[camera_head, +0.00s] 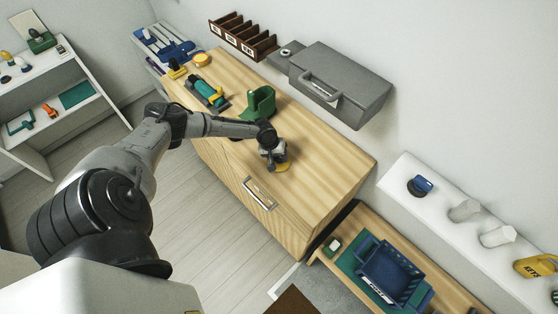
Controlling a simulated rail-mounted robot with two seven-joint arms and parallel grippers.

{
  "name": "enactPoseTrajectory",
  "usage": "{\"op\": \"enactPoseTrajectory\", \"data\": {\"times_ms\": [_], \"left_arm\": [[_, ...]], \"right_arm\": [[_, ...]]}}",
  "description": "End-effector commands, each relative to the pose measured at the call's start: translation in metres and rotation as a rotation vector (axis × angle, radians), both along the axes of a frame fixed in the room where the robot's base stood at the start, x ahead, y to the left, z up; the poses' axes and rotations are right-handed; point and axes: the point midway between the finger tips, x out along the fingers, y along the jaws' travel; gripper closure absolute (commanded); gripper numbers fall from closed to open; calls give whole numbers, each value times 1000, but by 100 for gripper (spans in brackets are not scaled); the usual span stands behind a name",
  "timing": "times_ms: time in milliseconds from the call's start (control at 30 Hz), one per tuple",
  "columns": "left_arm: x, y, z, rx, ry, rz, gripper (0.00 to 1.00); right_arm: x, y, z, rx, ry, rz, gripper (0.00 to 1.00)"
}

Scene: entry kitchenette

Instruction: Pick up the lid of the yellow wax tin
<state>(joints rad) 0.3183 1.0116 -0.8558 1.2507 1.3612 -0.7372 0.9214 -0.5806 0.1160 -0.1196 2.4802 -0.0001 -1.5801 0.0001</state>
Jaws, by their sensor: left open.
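A flat yellow piece (284,167) lies on the wooden cabinet top, right below my left gripper (275,160). It looks like part of the yellow wax tin or its lid. The gripper covers most of it, so I cannot tell whether the lid sits on the tin. My left gripper is open and points down at it; whether the fingers touch it is too small to tell. My right gripper is not in view.
A green tape dispenser (259,102) stands behind the gripper on the wooden cabinet (335,175). A grey box (343,82) is on the wall behind. The cabinet's right end is clear.

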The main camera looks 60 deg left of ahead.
Motion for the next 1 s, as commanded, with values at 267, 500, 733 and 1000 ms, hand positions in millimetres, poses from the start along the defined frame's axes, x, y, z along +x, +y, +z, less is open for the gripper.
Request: {"op": "enactPoseTrajectory", "data": {"times_ms": [267, 500, 733, 1000], "left_arm": [[0, 0, 0, 1, 1, 0, 78], [0, 0, 0, 0, 0, 0, 88], [0, 0, 5, 0, 0, -1, 88], [-4, -2, 45, 2, 1, -5, 88]], "right_arm": [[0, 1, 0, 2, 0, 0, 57], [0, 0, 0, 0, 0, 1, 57], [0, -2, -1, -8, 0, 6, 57], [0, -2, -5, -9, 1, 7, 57]]}}
